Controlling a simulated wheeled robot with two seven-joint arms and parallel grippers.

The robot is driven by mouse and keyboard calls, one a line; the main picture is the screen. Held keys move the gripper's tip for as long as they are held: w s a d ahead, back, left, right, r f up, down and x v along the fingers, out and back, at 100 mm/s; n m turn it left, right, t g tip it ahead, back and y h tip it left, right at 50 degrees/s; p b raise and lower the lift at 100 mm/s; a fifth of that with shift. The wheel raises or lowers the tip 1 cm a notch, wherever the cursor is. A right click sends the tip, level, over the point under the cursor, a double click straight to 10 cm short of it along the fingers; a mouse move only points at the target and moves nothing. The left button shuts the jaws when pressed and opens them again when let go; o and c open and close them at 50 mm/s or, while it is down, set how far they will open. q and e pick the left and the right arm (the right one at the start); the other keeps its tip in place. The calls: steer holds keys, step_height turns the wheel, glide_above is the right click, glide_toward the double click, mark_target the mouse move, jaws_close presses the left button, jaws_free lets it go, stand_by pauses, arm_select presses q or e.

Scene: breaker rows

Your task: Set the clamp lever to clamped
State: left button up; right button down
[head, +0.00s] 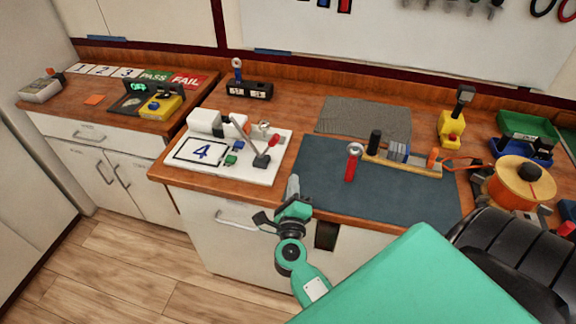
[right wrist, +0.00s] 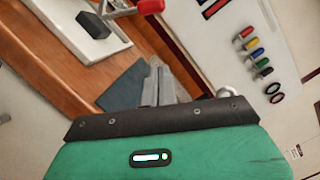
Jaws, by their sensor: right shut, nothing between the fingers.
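A white board (head: 222,172) marked 4 lies at the front left of the bench and carries the clamp parts. A slim grey bar (head: 241,128) leans there, with a dark block (head: 261,160) at its lower end. A short red handle (head: 273,140) is beside it; I cannot tell for sure which position it is in. In the right wrist view the red handle (right wrist: 150,6) and dark block (right wrist: 91,24) show at the top, partly cut off. My right gripper (head: 293,186) is shut and empty at the bench's front edge, right of the board, touching neither.
A blue-grey mat (head: 315,195) lies right of the board, bearing a red-handled tool (head: 352,165) and a wooden strip (head: 380,165). A black device (head: 249,90) stands behind the board. An orange spool (head: 520,185) is at the right. The floor at left is clear.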

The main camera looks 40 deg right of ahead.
steer(key=p+x, duration=0.1)
steer(key=x, duration=0.4)
steer(key=p+x, duration=0.1)
steer(key=x, duration=0.2)
steer(key=shift+w+d+r+p, duration=0.2)
steer(key=shift+w+r+p, duration=0.05)
steer(key=shift+r+p, duration=0.05)
steer(key=shift+w+a+r+p, duration=0.25)
steer(key=shift+w+r+p, duration=0.05)
steer(key=shift+w, duration=0.15)
steer(key=shift+w+a+r+p, duration=0.25)
steer(key=shift+w+a, duration=0.05)
steer(key=shift+w, duration=0.15)
steer(key=shift+w+a+r, duration=0.25)
steer(key=shift+w+a, duration=0.25)
steer(key=shift+r+p, duration=0.1)
steer(key=shift+p, duration=0.2)
